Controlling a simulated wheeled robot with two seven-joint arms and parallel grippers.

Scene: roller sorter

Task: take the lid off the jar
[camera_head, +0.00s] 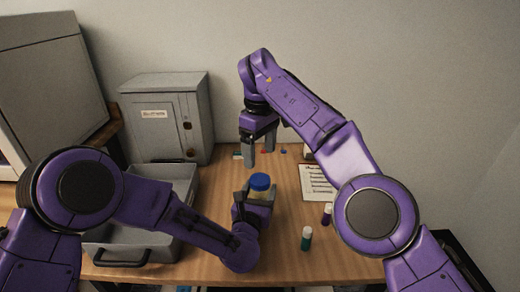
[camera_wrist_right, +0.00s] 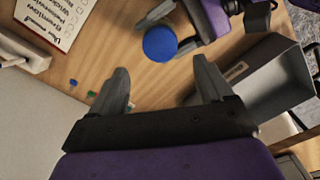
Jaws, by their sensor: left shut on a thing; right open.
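The jar (camera_head: 262,195) has a pale body and a blue lid (camera_head: 260,182), which sits on top of it. My left gripper (camera_head: 254,202) is shut on the jar body below the lid. In the right wrist view the blue lid (camera_wrist_right: 160,43) shows from above, with a left gripper finger beside it, and it hides most of the jar. My right gripper (camera_head: 260,158) is open and empty, pointing down, behind the jar and apart from the lid. Its two spread fingers also show in the right wrist view (camera_wrist_right: 163,85).
A grey tray (camera_head: 182,172) lies at the left of the wooden table, before a grey cabinet (camera_head: 165,115). A printed sheet (camera_head: 316,183) lies at the right. A green bottle (camera_head: 306,240) and a purple bottle (camera_head: 327,214) stand right of the jar. Small coloured pieces lie at the back.

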